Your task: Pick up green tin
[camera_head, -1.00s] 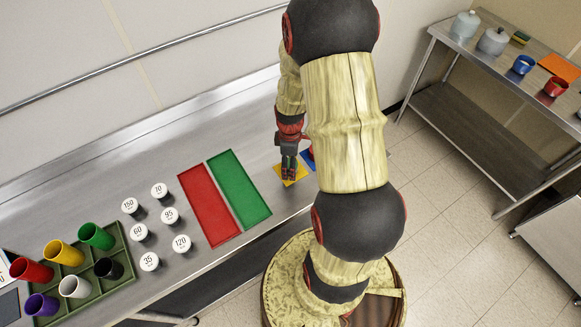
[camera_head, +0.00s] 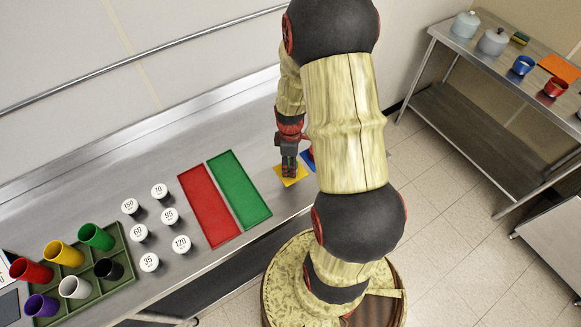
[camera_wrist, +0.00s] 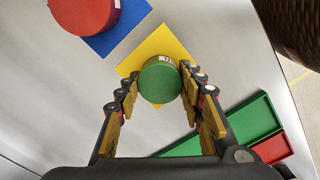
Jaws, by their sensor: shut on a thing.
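The green tin (camera_wrist: 160,82) shows in the wrist view as a round green lid with a small pale label on its far side. It stands over the yellow square (camera_wrist: 150,48). My gripper (camera_wrist: 158,86) has one finger on each side of the tin and is shut on it. In the head view, my gripper (camera_head: 288,172) is low over the yellow square (camera_head: 292,176), and the tin is hidden there. I cannot tell whether the tin touches the square.
A red tin (camera_wrist: 85,10) sits on a blue square (camera_wrist: 112,38) close by. The green tray (camera_head: 239,189) and red tray (camera_head: 208,205) lie to the left. Further left are several white numbered lids (camera_head: 159,190) and a cup rack (camera_head: 118,278). A shelf table (camera_head: 470,70) stands at right.

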